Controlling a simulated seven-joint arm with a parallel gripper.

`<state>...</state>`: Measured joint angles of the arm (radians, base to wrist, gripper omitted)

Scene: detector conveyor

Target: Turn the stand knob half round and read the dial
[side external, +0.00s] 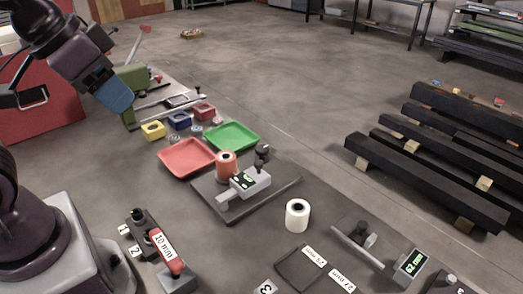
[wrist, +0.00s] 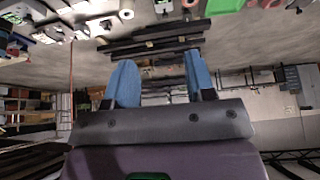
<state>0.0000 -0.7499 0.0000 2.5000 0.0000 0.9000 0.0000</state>
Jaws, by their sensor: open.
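My gripper (side external: 116,98) is at the upper left in the side view, raised beside the work area. In the wrist view, its two blue fingers (wrist: 160,82) stand wide apart with nothing between them. A grey device (side external: 252,183) with small dark faces sits on a dark plate (side external: 231,215) at centre. A black knob-like part (side external: 262,151) stands at its back end. My gripper is well away from it, up and left. The faces are too small to read, and I cannot tell for certain which part is the stand knob.
A red-orange roll (side external: 227,165) stands beside the device; a white roll (side external: 297,216) is to its right. Red (side external: 186,158) and green (side external: 233,136) trays lie behind. A fixture labelled 10 mm (side external: 165,245) and a 62 mm display (side external: 411,264) are in front. Black beams (side external: 430,180) lie right.

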